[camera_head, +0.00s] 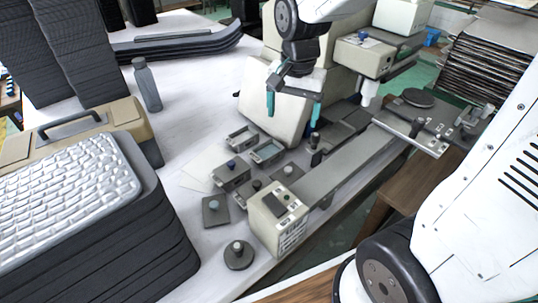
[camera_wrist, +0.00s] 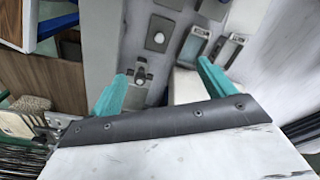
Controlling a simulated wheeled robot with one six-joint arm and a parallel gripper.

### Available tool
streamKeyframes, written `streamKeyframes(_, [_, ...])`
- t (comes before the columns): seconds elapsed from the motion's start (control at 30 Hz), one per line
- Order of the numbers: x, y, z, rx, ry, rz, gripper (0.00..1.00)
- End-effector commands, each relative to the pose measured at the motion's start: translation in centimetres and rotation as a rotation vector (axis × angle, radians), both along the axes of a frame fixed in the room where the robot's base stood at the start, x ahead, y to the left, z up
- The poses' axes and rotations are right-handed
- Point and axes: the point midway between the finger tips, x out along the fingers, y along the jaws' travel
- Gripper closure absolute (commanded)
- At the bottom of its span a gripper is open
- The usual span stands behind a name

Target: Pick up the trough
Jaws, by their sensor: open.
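Two small open grey troughs sit side by side on the white table in the head view. One trough (camera_head: 242,137) is farther back, and the other trough (camera_head: 268,152), with a bluish inside, is nearer. They also show at the top of the wrist view, one trough (camera_wrist: 192,46) left of the other (camera_wrist: 229,50). I cannot tell which one the task names. My gripper (camera_head: 293,112) is open and empty above the table, to the right of and higher than both troughs. In the wrist view, the teal fingers of my gripper (camera_wrist: 160,78) are wide apart.
Blocks with knobs (camera_head: 231,174) stand close in front of the troughs. A beige control box (camera_head: 278,218) and a long grey rail (camera_head: 340,172) lie to the right. Stacked dark trays (camera_head: 150,255) fill the left.

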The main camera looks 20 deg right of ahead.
Motion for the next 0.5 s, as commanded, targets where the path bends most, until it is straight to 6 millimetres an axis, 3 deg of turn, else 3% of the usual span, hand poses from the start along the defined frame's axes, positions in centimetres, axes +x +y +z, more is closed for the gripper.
streamKeyframes(0.03, [1.9, 0.2, -1.9, 0.003, 0.018, -0.068, 0.18])
streamKeyframes(0.2, [7.0, 0.7, -7.5, 0.009, 0.036, -0.3, 0.18])
streamKeyframes(0.33, [9.4, 1.0, -11.0, 0.011, 0.045, -0.43, 0.18])
streamKeyframes(0.5, [10.8, 1.2, -13.6, 0.013, 0.049, -0.518, 0.18])
